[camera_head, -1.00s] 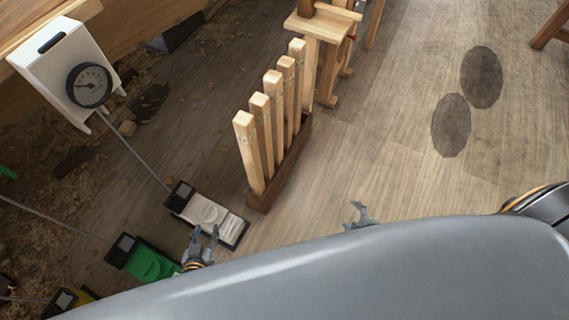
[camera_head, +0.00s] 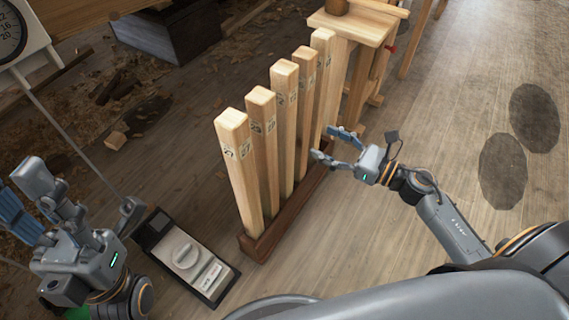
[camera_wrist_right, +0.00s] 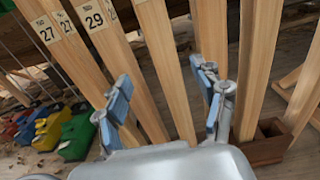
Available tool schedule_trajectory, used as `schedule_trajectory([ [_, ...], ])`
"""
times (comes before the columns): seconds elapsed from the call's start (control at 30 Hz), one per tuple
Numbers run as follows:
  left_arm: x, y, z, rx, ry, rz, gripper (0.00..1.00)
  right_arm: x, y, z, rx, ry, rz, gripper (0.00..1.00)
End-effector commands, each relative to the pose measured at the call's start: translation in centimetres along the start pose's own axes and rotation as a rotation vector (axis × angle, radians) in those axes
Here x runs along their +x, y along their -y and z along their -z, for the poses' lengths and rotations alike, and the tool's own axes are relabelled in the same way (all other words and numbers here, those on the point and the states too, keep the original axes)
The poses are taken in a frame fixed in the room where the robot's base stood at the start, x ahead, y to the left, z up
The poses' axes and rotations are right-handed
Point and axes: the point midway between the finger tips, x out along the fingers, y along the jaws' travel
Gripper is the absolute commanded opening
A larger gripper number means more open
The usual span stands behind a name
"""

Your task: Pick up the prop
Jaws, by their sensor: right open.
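Several tall square wooden props stand in a row, upright in a dark wooden rack (camera_head: 262,246). The nearest prop (camera_head: 240,172) bears the number 27. The wrist view shows a prop marked 27 (camera_wrist_right: 75,62) and one marked 29 (camera_wrist_right: 118,60). My right gripper (camera_head: 334,145) is open and empty, beside the far end of the row on its right side. In the wrist view its fingers (camera_wrist_right: 165,92) are apart, with a bare prop (camera_wrist_right: 167,65) seen between them; contact cannot be told. My left gripper (camera_head: 82,205) is at the left, its fingers apart and empty.
A black and white device (camera_head: 185,257) lies on the floor left of the rack. A wooden stand (camera_head: 365,28) is behind the row. A dial gauge (camera_head: 10,38) is at the upper left. Open floor lies to the right, with dark oval marks (camera_head: 502,170).

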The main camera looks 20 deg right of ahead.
Motion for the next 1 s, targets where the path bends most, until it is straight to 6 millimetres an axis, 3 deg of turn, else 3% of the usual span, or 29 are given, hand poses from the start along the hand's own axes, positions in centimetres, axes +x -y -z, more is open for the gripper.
schedule_trajectory([
  [0.3,0.1,0.0,-0.3,0.002,-0.010,-0.006,0.40,6.0,0.1,-0.1,0.004,0.003,0.001,0.69],
  [0.57,0.1,0.0,-0.4,0.003,-0.015,-0.009,0.40,8.0,0.2,0.2,0.006,0.002,0.002,0.69],
  [0.8,0.5,-0.1,-0.6,0.006,-0.040,-0.023,0.40,11.5,0.4,0.5,0.007,0.003,0.003,0.69],
  [1.0,0.9,-0.1,-0.5,0.007,-0.050,-0.026,0.40,12.5,0.3,0.5,0.007,0.001,0.003,0.69],
])
